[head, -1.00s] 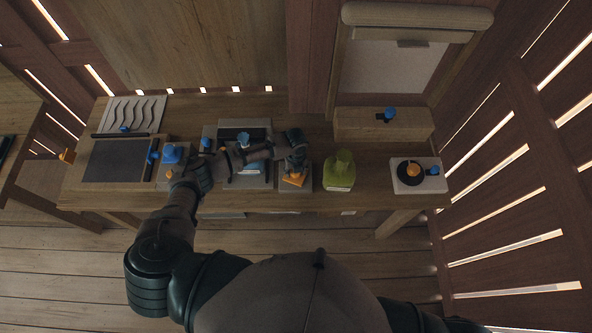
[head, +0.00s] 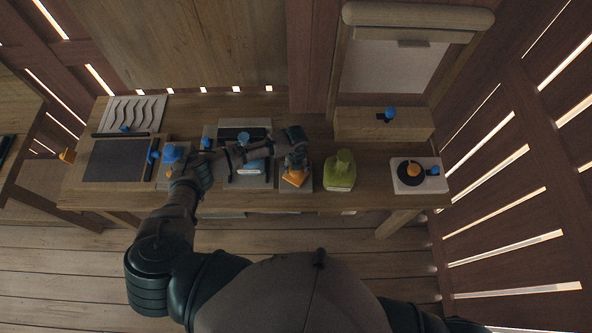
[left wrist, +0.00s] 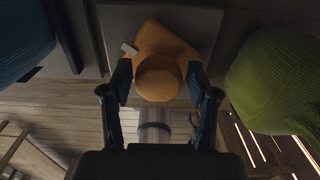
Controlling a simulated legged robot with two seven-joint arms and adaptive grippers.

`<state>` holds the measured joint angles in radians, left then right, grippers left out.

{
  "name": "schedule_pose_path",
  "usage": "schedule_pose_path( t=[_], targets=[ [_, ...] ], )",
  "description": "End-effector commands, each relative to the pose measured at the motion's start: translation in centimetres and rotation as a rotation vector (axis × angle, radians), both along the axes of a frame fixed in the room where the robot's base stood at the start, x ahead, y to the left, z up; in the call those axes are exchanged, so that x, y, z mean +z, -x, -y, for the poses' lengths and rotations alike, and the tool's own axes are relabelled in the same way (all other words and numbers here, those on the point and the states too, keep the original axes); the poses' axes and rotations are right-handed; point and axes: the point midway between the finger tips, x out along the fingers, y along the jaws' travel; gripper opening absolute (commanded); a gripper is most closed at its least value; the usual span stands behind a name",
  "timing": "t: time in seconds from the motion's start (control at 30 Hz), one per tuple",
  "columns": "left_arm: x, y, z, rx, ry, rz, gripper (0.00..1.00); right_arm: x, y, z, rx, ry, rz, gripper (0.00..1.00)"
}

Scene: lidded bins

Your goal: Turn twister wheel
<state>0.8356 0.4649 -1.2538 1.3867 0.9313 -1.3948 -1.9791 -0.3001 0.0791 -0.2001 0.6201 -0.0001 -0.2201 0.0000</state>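An orange angular piece with a round knob (head: 294,179) sits on a grey panel at the bench's middle. No label shows whether it is the twister wheel. In the left wrist view, the round orange knob (left wrist: 159,77) is centred between my fingers. My left gripper (head: 297,160) reaches over the bench right at the orange piece in the head view. Its two fingers (left wrist: 160,85) are apart, one on each side of the knob, with narrow gaps showing. My right gripper is out of view.
A green rounded object (head: 340,172) stands just right of the orange piece. A white block with a black disc and orange knob (head: 413,169) is at the bench's right end. Blue-topped devices (head: 172,153) stand left. A wooden box (head: 360,123) is behind.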

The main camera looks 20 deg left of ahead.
Motion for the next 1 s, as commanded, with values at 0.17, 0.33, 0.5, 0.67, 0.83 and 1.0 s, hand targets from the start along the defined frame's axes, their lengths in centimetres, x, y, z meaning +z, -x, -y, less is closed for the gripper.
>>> schedule_pose_path(
  t=[0.17, 0.33, 0.5, 0.67, 0.83, 1.0],
  targets=[
    [-0.2, 0.4, 0.1, -0.002, -0.001, -0.009, 0.74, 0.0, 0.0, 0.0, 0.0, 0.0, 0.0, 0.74],
    [-0.2, 0.6, 0.1, -0.003, -0.001, -0.011, 0.74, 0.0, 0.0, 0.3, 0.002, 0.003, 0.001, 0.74],
    [1.7, 0.5, 0.1, -0.004, 0.0, -0.009, 0.74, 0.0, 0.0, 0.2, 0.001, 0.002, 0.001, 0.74],
    [5.2, 0.3, 0.0, -0.003, -0.001, -0.009, 0.74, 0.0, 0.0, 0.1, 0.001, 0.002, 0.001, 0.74],
    [8.8, 0.3, 0.0, -0.003, -0.001, -0.009, 0.74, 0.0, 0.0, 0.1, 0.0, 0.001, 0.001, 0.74],
    [10.9, 0.2, 0.0, -0.002, -0.001, -0.01, 0.74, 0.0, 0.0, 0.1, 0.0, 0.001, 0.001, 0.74]
  ],
)
